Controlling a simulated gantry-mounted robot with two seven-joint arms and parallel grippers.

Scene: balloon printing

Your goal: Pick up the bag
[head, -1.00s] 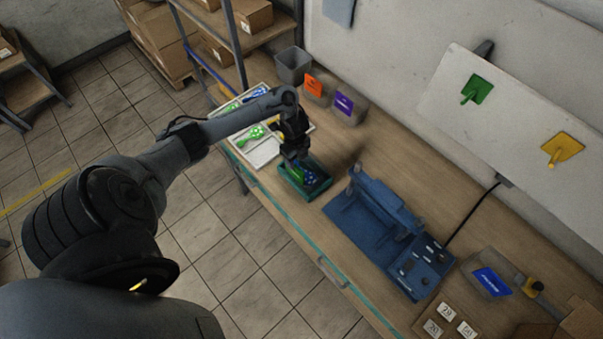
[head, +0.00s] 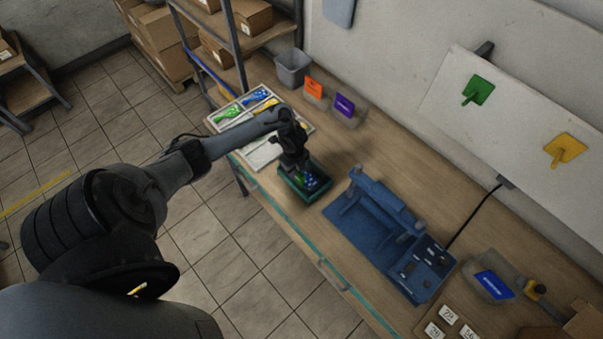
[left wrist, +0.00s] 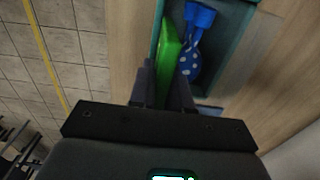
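No bag stands out clearly in these views. A teal-rimmed tray (head: 287,187) on the workbench holds a blue item with white dots (head: 313,183) and a green item. My left gripper (head: 297,170) is low over this tray, pointing down. In the left wrist view, the green item (left wrist: 168,48) reaches up between my two fingers (left wrist: 163,92), inside the tray's wall (left wrist: 157,30). The blue dotted item (left wrist: 192,60) lies right beside it. Whether the fingers press on the green item is unclear. My right gripper is out of view.
A white divided tray (head: 262,155) with coloured items lies left of the teal tray. A blue machine (head: 360,225) stands to the right. Clear containers with orange (head: 314,88), purple (head: 345,105) and blue (head: 492,285) labels are on the bench. Number cards (head: 447,315) lie at the front right.

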